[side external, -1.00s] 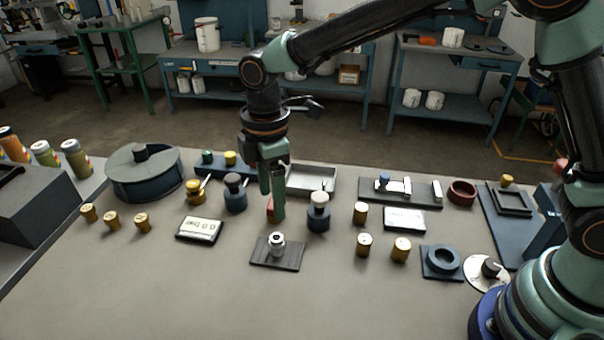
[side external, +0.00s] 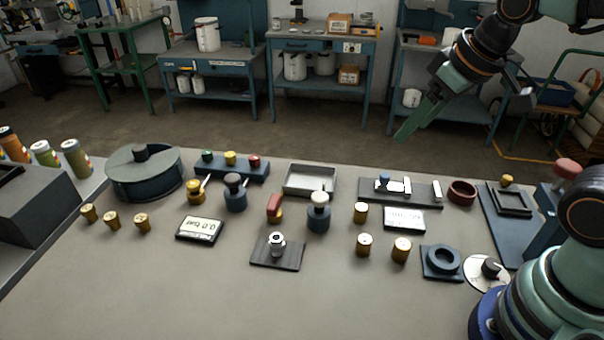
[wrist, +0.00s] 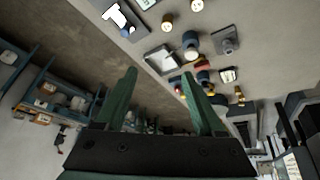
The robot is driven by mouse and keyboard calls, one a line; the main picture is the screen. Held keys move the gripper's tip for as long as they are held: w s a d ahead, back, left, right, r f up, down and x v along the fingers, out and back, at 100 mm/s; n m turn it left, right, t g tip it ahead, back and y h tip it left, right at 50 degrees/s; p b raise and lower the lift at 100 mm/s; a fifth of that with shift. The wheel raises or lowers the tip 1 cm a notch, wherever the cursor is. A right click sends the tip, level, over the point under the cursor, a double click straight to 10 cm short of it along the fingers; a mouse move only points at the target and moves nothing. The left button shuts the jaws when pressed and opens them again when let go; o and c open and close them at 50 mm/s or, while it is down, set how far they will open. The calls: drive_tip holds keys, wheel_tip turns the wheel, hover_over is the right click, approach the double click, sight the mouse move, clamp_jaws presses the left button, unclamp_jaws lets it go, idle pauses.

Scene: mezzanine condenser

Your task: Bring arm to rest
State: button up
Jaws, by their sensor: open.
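My gripper (side external: 404,136) is raised above and behind the far right part of the bench (side external: 330,290) in the side view, clear of everything on it. In the wrist view my gripper (wrist: 160,85) shows two green fingers spread apart with nothing between them. The fingers tilt down and to the left in the side view. A red-handled valve (side external: 275,207) stands on the bench next to a blue valve with a white knob (side external: 318,212). Much of my upper arm is outside the side view.
The bench holds a round blue drum (side external: 144,175), a shallow metal tray (side external: 310,180), a dark plate with a metal fitting (side external: 277,252), a red bowl (side external: 462,192) and several brass caps. Blue workbenches (side external: 325,50) stand behind. The bench front is bare.

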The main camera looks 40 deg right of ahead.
drive_tip(key=shift+s+d+f+m, duration=0.2)
drive_tip(key=shift+s+d+m, duration=0.4)
drive_tip(key=shift+d, duration=0.05)
idle(0.9)
